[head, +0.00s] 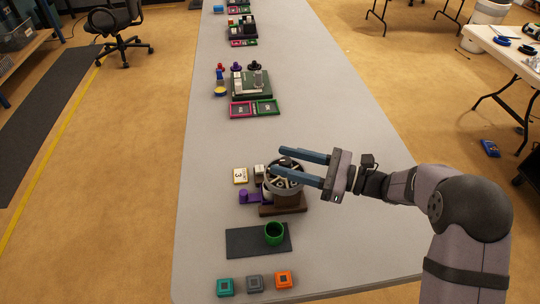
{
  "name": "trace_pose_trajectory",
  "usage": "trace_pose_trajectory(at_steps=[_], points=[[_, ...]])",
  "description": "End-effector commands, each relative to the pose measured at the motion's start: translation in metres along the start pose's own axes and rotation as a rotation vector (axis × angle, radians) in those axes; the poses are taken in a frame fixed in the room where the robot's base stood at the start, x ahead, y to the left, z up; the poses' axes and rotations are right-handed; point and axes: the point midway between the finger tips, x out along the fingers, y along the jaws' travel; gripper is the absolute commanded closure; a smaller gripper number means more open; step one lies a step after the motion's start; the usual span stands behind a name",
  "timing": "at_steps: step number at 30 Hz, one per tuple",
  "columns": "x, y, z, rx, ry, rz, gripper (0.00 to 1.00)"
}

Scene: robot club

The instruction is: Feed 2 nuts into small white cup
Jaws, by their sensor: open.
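A feeder with a round grey spoked top (271,185) stands on a brown base (283,211) near the table's middle. A purple part (248,196) sticks out at its left. A green cup (274,234) stands on a dark mat (243,243) in front of the feeder.
Teal (224,287), grey (254,284) and orange (284,280) blocks line the near edge. Pink and green trays (254,108) lie farther back. The table's right side is clear.

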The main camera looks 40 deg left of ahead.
Motion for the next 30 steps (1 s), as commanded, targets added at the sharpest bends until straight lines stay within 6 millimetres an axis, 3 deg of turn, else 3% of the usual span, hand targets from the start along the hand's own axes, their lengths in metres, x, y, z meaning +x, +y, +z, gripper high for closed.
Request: trace_pose_trajectory(at_steps=[9, 22, 27, 30], points=[[0.038, 0.0, 0.001, 0.0, 0.0, 0.002, 0.58], [0.047, 0.0, -0.001, 0.0, 0.001, 0.0, 0.58], [0.046, 0.0, 0.0, 0.0, 0.001, 0.001, 0.97], [0.046, 0.0, 0.0, 0.0, 0.001, 0.0, 1.0]])
